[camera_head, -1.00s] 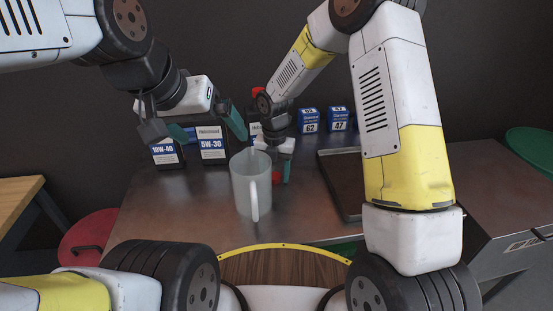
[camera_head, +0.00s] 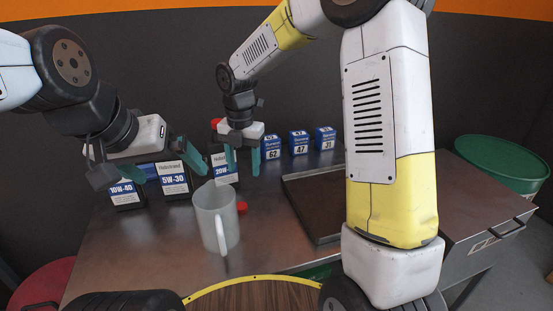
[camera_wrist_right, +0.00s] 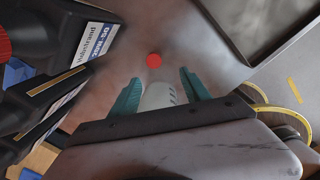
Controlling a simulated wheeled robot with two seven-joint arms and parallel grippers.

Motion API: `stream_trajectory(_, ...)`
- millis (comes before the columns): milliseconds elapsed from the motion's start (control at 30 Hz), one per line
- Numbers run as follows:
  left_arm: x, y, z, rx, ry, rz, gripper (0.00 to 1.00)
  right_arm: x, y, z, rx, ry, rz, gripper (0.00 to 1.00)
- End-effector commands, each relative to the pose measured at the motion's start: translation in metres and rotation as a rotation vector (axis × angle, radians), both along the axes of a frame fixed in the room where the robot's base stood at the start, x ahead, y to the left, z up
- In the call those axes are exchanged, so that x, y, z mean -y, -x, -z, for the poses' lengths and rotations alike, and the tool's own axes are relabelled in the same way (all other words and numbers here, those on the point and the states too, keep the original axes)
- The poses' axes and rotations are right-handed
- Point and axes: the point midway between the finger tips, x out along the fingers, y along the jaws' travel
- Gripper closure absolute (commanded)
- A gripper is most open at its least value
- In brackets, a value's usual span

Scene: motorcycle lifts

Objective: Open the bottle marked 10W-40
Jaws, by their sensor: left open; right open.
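The dark bottle marked 10W-40 (camera_head: 125,193) stands at the left of the table in the head view. Its top is hidden behind my left gripper (camera_head: 174,170), which is open in front of and above the 10W-40 and 5W-30 bottles. My right gripper (camera_head: 243,172) is open and empty near the 20W bottle (camera_head: 223,172), above and behind the white pitcher (camera_head: 213,225). A small red cap (camera_head: 241,207) lies on the table beside the pitcher. In the right wrist view the red cap (camera_wrist_right: 154,60) and pitcher (camera_wrist_right: 158,96) show between and beyond the open fingers.
The 5W-30 bottle (camera_head: 174,182) stands between the other two bottles. Several small blue boxes (camera_head: 299,143) stand at the back. A shallow tray (camera_head: 312,212) lies on the right. The table (camera_head: 150,245) is clear at the front left.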

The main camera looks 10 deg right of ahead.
Motion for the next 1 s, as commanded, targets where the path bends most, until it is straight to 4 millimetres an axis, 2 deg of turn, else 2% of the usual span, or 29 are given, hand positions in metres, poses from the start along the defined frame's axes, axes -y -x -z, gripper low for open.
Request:
stream_trajectory(33,0.000,0.000,0.000,0.000,0.000,0.000,0.00,0.012,0.006,-0.017,0.028,-0.010,0.117,0.45)
stream_trajectory(200,0.000,0.000,0.000,0.000,0.000,0.000,0.00,0.055,0.039,-0.066,0.101,-0.087,0.629,0.45)
stream_trajectory(433,0.000,0.000,0.000,0.000,0.000,0.000,0.00,0.104,0.095,-0.111,0.146,-0.278,1.341,0.45)
stream_trajectory(600,0.000,0.000,0.000,0.000,0.000,0.000,0.00,0.132,0.141,-0.130,0.113,-0.475,1.855,0.45)
stream_trajectory(700,0.000,0.000,0.000,0.000,0.000,0.000,0.00,0.143,0.165,-0.134,0.059,-0.597,2.122,0.45)
stream_trajectory(833,0.000,0.000,0.000,0.000,0.000,0.000,0.00,0.151,0.189,-0.136,-0.025,-0.728,2.380,0.45)
stream_trajectory(1000,0.000,0.000,0.000,0.000,0.000,0.000,0.00,0.155,0.202,-0.135,-0.104,-0.815,2.547,0.45)
